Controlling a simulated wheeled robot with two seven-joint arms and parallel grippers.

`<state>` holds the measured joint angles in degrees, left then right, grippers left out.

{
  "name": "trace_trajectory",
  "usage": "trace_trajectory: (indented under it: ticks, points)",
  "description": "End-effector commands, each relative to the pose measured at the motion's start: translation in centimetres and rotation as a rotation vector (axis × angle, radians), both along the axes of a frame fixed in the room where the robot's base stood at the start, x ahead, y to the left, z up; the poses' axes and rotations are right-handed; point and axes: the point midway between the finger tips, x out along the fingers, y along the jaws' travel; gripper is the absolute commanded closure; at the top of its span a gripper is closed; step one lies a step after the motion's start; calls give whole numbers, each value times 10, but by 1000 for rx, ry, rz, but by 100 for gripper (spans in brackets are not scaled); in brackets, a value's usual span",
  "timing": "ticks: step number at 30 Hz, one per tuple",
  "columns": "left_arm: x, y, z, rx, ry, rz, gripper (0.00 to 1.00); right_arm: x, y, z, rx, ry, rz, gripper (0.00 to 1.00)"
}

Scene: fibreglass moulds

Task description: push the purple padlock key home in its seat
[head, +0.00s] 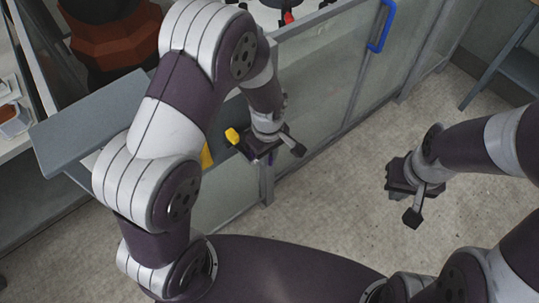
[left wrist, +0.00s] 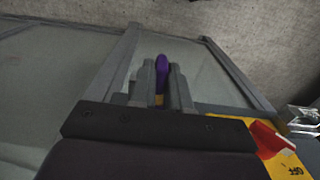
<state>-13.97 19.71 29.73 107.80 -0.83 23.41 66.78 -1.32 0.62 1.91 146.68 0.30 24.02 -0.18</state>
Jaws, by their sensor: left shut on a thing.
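The purple padlock key (left wrist: 162,66) is between the two fingers of my left gripper (left wrist: 162,82) in the left wrist view. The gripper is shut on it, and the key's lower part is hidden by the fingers. I cannot make out the key's seat in either view. My right gripper (head: 400,183) hangs over the bare floor at the right, away from the panel; its fingers are too unclear to tell open or shut.
A yellow plate (left wrist: 285,160) with a red piece (left wrist: 268,139) lies right of my left gripper in the wrist view, near a shiny metal block (left wrist: 300,119). Glazed panels (head: 325,75) with a blue handle (head: 381,27) stand behind. The floor (head: 330,215) is clear.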

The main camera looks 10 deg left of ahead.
Motion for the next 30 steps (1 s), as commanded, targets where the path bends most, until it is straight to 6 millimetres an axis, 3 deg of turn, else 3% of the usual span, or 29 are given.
trace_trajectory:
  ticks: [30]
  points:
    - [0, 0, 0, 0, 0, 0, 100, 0, 0, 4, 0, 0, 0, 100]
